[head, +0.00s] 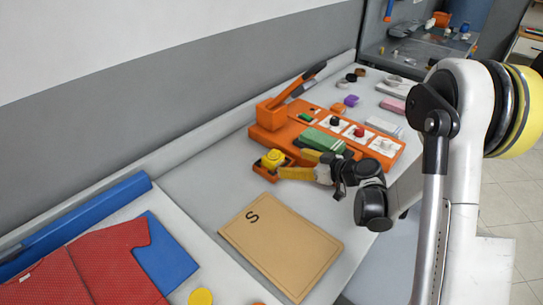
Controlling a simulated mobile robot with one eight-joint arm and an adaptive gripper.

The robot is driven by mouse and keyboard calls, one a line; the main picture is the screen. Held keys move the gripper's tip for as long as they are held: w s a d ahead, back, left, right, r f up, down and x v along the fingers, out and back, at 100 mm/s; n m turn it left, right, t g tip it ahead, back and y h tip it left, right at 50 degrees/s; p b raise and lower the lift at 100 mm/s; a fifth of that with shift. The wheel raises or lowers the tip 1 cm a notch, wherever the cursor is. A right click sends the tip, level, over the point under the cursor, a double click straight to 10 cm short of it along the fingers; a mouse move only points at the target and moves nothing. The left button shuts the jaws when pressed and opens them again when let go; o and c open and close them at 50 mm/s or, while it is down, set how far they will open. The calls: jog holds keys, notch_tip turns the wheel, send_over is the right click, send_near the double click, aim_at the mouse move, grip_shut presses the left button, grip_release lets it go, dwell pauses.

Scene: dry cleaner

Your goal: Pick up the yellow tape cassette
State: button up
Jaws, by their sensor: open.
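A small yellow piece with a round raised top, which looks like the yellow tape cassette (272,158), sits in a small orange tray (266,172) near the wall side of the counter. My gripper (291,164) reaches in from the right with its yellow fingers open and pointing left. The near fingertip is at the tray's right side, close to the yellow piece. I cannot tell whether either finger touches the piece.
A large orange machine (266,137) with a lever and buttons stands just behind my gripper, with a green block (323,140) on it. A tan board marked S (281,245) lies in front. Red cloth (85,270) and a blue panel (165,257) lie at left.

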aim_at(277, 158)
jog(key=x, duration=0.3)
jog(key=shift+f+b, duration=0.15)
jog(key=shift+b, duration=0.2)
jog(key=x, duration=0.2)
jog(key=b+x, duration=0.1)
jog(key=x, duration=0.1)
jog(key=b+x, duration=0.1)
jog(key=shift+w+a, duration=0.35)
jog(key=shift+a, duration=0.05)
jog(key=shift+r, duration=0.25)
jog(key=c, duration=1.3)
